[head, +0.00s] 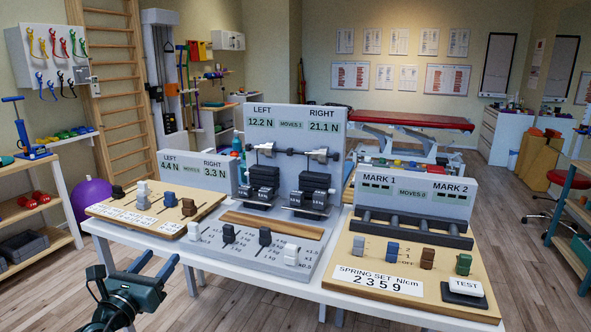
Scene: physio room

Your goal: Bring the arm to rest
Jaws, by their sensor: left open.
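My left gripper (155,264) is at the lower left, in front of the white table's (205,262) near left edge. Its two dark fingers are spread, with nothing between them. It is apart from the devices on the table. My right gripper is not in view.
On the table stand a left wooden slider board (125,215), a middle grey console (235,250) reading 12.2 N and 21.1 N, and a right spring-set board (340,285) with a white TEST button (464,284). A purple ball (92,196) lies left. Floor in front is clear.

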